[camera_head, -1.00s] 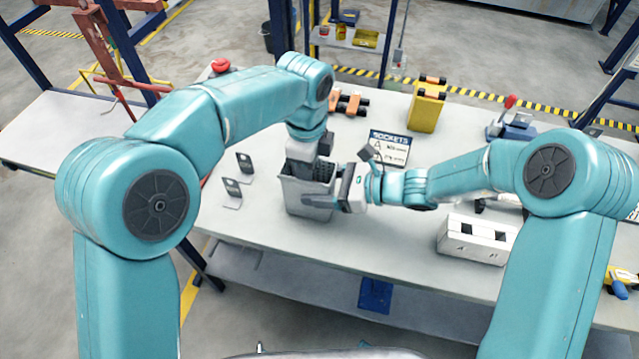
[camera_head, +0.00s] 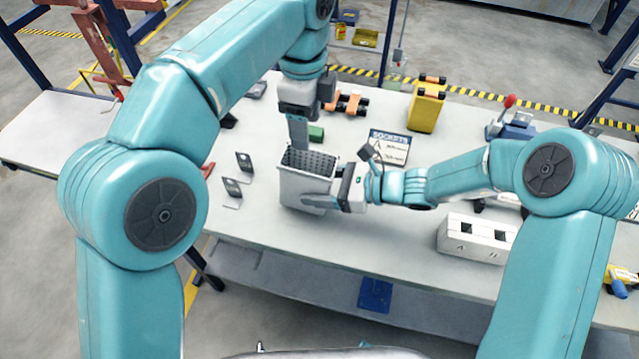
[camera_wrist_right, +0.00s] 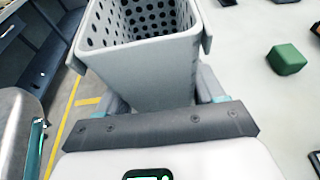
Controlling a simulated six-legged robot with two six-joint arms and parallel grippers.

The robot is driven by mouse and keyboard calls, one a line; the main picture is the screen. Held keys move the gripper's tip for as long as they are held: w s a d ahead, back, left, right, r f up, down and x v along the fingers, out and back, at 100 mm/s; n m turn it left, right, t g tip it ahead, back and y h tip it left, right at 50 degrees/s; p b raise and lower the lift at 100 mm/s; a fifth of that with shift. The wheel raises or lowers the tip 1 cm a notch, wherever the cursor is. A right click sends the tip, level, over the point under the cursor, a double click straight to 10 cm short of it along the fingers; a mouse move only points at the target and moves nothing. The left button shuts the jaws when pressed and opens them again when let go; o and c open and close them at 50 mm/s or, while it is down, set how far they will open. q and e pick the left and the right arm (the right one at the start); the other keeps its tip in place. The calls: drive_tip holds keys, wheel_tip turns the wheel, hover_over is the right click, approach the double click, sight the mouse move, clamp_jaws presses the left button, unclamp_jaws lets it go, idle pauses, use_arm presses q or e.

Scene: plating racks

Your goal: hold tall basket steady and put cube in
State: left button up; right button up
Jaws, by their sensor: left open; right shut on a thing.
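The tall grey basket (camera_head: 305,187) stands upright on the table, with perforated inner walls; it fills the top of the right wrist view (camera_wrist_right: 150,72). My right gripper (camera_head: 338,190) is shut on the basket's right side in the head view. A green cube (camera_head: 316,133) lies on the table behind the basket, partly hidden by my left gripper; it shows clear of the basket in the right wrist view (camera_wrist_right: 286,59). My left gripper (camera_head: 297,142) is open, pointing down, raised near the basket's far rim. The basket's floor is hidden.
Two small dark brackets (camera_head: 244,162) stand left of the basket. A sockets sign (camera_head: 389,147) and a yellow case (camera_head: 426,108) are behind to the right. A white slotted block (camera_head: 476,238) sits at the right front. The table in front is clear.

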drive_tip(key=shift+r, duration=0.1)
drive_tip(key=o, duration=1.3)
drive_tip(key=shift+c, duration=0.2)
drive_tip(key=v, duration=1.2)
